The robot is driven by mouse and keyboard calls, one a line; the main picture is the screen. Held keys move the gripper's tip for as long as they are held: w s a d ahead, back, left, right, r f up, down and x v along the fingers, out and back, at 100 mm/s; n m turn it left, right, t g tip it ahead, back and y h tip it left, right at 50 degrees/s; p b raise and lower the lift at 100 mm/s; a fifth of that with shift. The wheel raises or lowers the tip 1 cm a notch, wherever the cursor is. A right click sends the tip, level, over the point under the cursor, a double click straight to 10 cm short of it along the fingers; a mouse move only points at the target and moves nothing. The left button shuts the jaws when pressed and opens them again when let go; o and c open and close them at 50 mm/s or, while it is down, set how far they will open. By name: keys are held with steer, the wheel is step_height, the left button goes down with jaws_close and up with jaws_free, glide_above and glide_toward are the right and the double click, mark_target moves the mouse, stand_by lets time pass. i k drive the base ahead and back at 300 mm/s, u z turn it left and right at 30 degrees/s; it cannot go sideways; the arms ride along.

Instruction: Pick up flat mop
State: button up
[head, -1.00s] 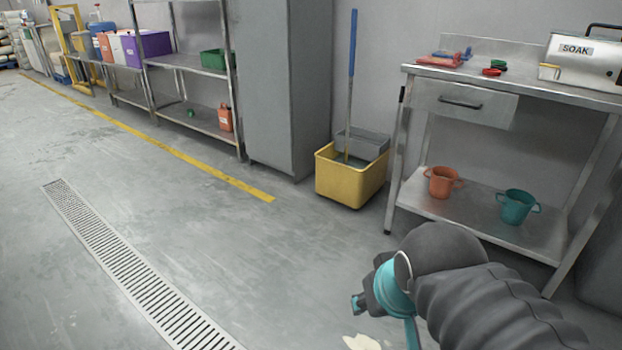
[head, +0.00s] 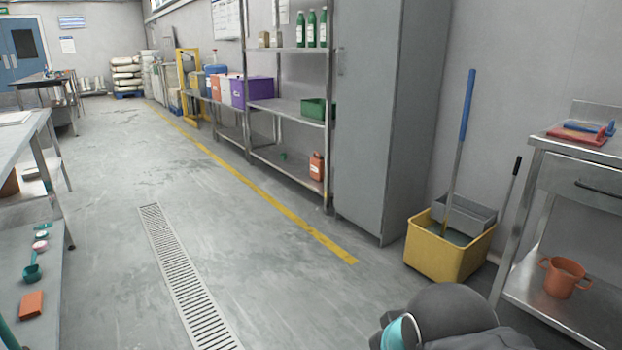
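A blue-handled mop (head: 467,107) leans upright in a yellow wringer bucket (head: 445,256) in the head view, right of centre. Its lower end is hidden inside the bucket. A second pole, thin with a dark grip (head: 515,171), stands tilted between the bucket and the steel table. Its foot is mostly hidden behind the bucket, with a small pale part showing. I cannot tell which of the two is the flat mop. My arm shows at the bottom right, with a dark joint and a teal band, in front of the bucket. My gripper's fingers are out of view.
A steel table (head: 540,290) with an orange jug (head: 565,277) on its lower shelf stands right of the bucket. A tall grey cabinet (head: 385,130) stands behind left. A floor drain (head: 185,280) crosses open floor; another table (head: 40,240) stands at the left.

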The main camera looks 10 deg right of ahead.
mark_target(472, 79)
steer(key=i, duration=3.5)
steer(key=z, duration=2.15)
